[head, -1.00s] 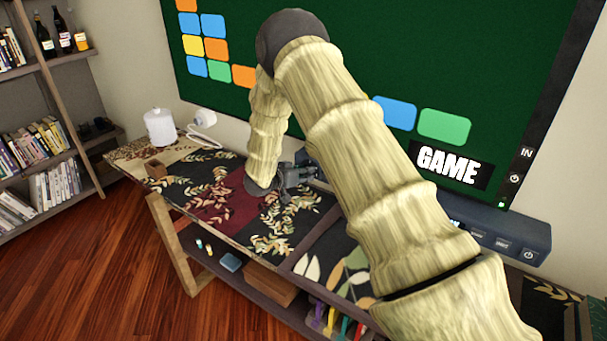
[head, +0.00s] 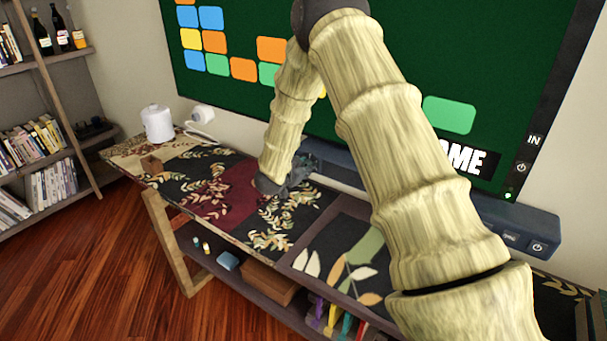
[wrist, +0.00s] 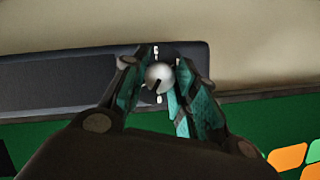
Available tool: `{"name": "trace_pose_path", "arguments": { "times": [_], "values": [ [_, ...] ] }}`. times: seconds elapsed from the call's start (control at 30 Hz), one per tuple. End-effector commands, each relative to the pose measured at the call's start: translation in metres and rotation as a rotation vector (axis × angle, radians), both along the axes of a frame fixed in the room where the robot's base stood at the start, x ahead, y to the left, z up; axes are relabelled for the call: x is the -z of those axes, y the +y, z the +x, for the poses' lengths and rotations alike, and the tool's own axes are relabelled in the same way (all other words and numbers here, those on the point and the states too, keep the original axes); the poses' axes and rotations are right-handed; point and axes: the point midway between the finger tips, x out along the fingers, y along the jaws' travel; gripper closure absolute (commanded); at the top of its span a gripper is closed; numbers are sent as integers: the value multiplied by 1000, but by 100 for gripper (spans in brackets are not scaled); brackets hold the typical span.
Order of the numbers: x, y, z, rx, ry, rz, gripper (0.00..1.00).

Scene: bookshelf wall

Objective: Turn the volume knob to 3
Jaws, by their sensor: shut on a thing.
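The volume knob (wrist: 158,77) is a round silver knob with a short dark pointer mark, on the front of the dark soundbar (wrist: 60,82). In the wrist view its mark points toward the lower left. A few small white marks sit around it, too small to read. My gripper (wrist: 157,86) is shut on the knob, with one teal-padded finger on each side. In the head view my gripper (head: 298,175) is at the left part of the soundbar (head: 345,170), and the knob is hidden there.
A large green screen (head: 230,85) with coloured tiles stands close behind the soundbar. The patterned console table (head: 240,200) lies below. A white jar (head: 157,123) stands at its left end. A bookshelf (head: 50,120) is at the far left. Open wooden floor (head: 110,290) lies in front.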

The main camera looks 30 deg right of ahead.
Motion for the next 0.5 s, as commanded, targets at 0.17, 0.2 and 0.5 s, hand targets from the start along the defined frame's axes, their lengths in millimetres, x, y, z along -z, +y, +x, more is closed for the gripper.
{"name": "trace_pose_path", "arguments": {
  "times": [0.17,0.2,0.5],
  "values": [
    [7,0,-1,0,-154,64,95],
    [7,-1,-1,1,-190,79,95],
    [10,-1,-3,1,-453,189,95]
  ]
}}
